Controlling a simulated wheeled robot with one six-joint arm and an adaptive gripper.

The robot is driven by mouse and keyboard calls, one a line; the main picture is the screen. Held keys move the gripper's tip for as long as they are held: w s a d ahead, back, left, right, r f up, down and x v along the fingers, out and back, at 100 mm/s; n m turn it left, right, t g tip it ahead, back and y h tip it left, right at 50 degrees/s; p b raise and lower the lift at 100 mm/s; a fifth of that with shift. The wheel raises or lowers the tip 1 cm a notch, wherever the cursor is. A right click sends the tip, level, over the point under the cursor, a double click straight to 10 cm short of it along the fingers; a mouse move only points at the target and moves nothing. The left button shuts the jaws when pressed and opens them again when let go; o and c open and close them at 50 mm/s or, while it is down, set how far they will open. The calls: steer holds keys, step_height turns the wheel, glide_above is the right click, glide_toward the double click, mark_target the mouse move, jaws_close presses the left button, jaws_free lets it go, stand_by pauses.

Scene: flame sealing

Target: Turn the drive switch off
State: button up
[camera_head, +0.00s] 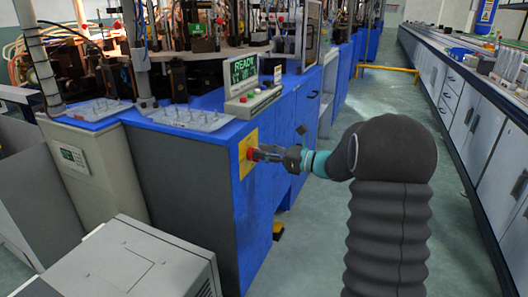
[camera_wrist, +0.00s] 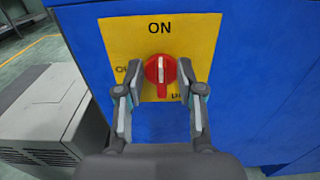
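The drive switch (camera_wrist: 160,72) is a round red knob with an upright handle on a yellow plate (camera_wrist: 200,32). Its white mark points up toward the word ON. Lettering left of and below the knob is partly hidden by my fingers. In the head view the red knob (camera_head: 254,154) shows on the blue cabinet's side. My gripper (camera_wrist: 160,70) faces the plate, with one finger on each side of the knob. The fingers stand apart, with small gaps to the handle visible. In the head view my gripper (camera_head: 272,154) reaches the knob from the right.
The blue cabinet (camera_head: 205,185) carries a control box (camera_head: 250,98) with a green READY screen. A grey box-shaped unit (camera_head: 130,262) stands at the lower left, also in the wrist view (camera_wrist: 45,118). A long bench (camera_head: 470,110) runs along the right. The aisle floor is clear.

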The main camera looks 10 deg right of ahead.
steer(key=shift+w+a, duration=0.1)
steer(key=shift+a, duration=0.05)
jaws_close()
steer(key=n+b, duration=0.2)
steer(key=b, duration=0.1)
steer(key=n+b, duration=0.3)
steer(key=b, duration=0.1)
steer(key=s+f+n+b, duration=0.1)
steer(key=n+b, duration=0.2)
steer(key=shift+a+b, duration=0.3)
steer(key=shift+a, duration=0.1)
steer(key=n, duration=0.2)
steer(key=n+b, duration=0.1)
steer(key=n, duration=0.1)
steer(key=shift+s+a+n, duration=0.15)
steer(key=shift+s+n, duration=0.05)
steer(key=shift+n, duration=0.1)
steer(key=n, duration=0.2)
steer(key=f+n, duration=0.1)
steer(key=n, duration=0.2)
steer(key=shift+s+a, duration=0.1)
steer(key=shift+n, duration=0.3)
